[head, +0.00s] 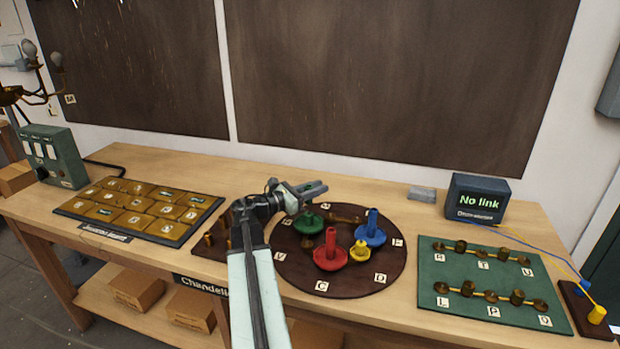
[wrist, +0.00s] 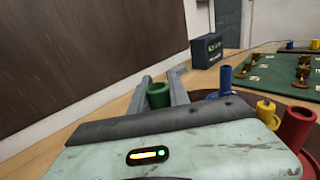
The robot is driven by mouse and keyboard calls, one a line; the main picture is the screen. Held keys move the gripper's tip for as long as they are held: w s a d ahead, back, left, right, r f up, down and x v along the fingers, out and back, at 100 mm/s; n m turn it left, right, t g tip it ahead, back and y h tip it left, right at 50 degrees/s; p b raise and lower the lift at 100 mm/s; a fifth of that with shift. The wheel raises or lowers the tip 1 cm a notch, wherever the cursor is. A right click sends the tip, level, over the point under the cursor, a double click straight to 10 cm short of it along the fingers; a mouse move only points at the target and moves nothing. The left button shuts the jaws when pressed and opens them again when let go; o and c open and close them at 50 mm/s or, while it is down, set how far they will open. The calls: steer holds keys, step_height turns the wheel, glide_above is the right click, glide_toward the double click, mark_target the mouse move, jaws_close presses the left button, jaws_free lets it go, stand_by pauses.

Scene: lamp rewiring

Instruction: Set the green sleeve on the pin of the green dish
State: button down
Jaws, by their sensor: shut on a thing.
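My gripper (head: 316,189) is above the back left of a round brown board (head: 383,275). In the wrist view its two fingers are shut on the green sleeve (wrist: 159,98), an upright hollow tube. In the head view the green dish (head: 308,223) sits on the board just below the gripper. The gripper and arm partly cover that area, so I cannot tell how the sleeve stands over the dish's pin. The green dish does not show in the wrist view.
The red sleeve (head: 331,242), blue sleeve (head: 372,222) and yellow sleeve (head: 360,247) stand on their dishes, right of the green dish. A green board (head: 450,268) with brass posts lies right. A box reading "No link" (head: 475,197) stands behind. A tile tray (head: 75,205) lies left.

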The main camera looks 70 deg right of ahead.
steer(key=shift+m+g+y, duration=0.4)
steer(key=shift+m+g, duration=0.1)
steer(key=f+b, duration=0.1)
steer(key=d+f+b, duration=0.1)
steer(key=f+b, duration=0.2)
steer(key=shift+w+d+f, duration=0.15)
steer(key=shift+d+f, duration=0.1)
steer(key=shift+f+b, duration=0.55)
steer(key=shift+b, duration=0.25)
steer(key=c, duration=1.2)
jaws_free()
steer(key=shift+o, duration=0.2)
steer(key=v, duration=0.7)
steer(key=shift+w+a, duration=0.25)
steer(key=shift+a, duration=0.05)
steer(key=shift+w, duration=0.1)
